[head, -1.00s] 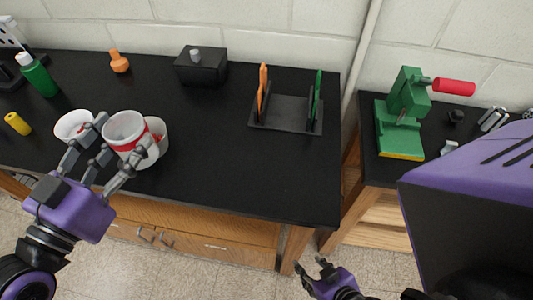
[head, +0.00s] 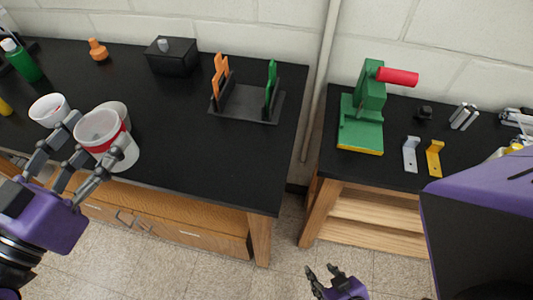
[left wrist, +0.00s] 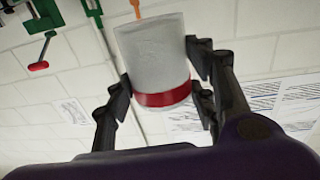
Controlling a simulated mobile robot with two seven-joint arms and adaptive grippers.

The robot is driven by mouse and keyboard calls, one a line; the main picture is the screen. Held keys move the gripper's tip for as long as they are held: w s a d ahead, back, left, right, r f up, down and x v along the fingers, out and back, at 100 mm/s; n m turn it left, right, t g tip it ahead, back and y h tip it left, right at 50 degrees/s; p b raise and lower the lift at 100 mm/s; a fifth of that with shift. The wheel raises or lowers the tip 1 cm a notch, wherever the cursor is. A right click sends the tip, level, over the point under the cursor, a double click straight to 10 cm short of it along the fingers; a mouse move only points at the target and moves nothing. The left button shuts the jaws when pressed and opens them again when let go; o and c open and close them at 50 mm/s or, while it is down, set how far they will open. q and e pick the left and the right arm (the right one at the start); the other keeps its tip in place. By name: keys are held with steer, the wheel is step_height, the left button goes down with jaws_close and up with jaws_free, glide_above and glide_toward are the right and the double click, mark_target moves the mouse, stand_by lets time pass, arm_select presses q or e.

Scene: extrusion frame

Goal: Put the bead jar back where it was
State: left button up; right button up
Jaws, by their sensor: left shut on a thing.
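The jar (head: 100,131), white with a red band and an open top, is held in my left gripper (head: 95,138) above the left bench. Whether it is the bead jar I cannot tell. In the left wrist view the fingers of my left gripper (left wrist: 163,82) close on both sides of the white jar (left wrist: 158,55), near its red band. A second white jar (head: 126,158) is behind and below it, mostly hidden. My right gripper (head: 323,276) is open and empty, low in front of the benches.
The black left bench (head: 185,130) is clear right of the jars. A rack (head: 245,104) with orange and green pieces, a black box (head: 172,60) and an orange flask (head: 98,50) stand on it. A gap separates the right bench, which carries a green press (head: 362,122) and brackets (head: 410,155).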

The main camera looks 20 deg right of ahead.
arm_select(q)
steer(key=shift+w+d+f+b, duration=0.25)
steer(key=shift+w+d+f, duration=0.05)
steer(key=shift+d, duration=0.25)
steer(key=shift+w+d+f+b, duration=0.2)
steer(key=shift+w+d+f, duration=0.1)
steer(key=shift+d, duration=0.2)
steer(key=w+d+f, duration=0.1)
steer(key=d+f, duration=0.1)
steer(key=d, duration=0.1)
steer(key=w+d+f, duration=0.2)
steer(key=d+f, duration=0.1)
steer(key=w+d+f, duration=0.2)
steer(key=d+f, duration=0.1)
steer(key=shift+d+f+p, duration=0.1)
steer(key=shift+d+p, duration=0.25)
steer(key=shift+p, duration=0.05)
steer(key=shift+w+d+f+b, duration=0.15)
steer(key=shift+f+b, duration=0.25)
steer(key=shift+f, duration=1.35)
arm_select(e)
steer(key=shift+a+f, duration=0.15)
steer(key=shift+f, duration=0.4)
steer(key=shift+w, duration=0.1)
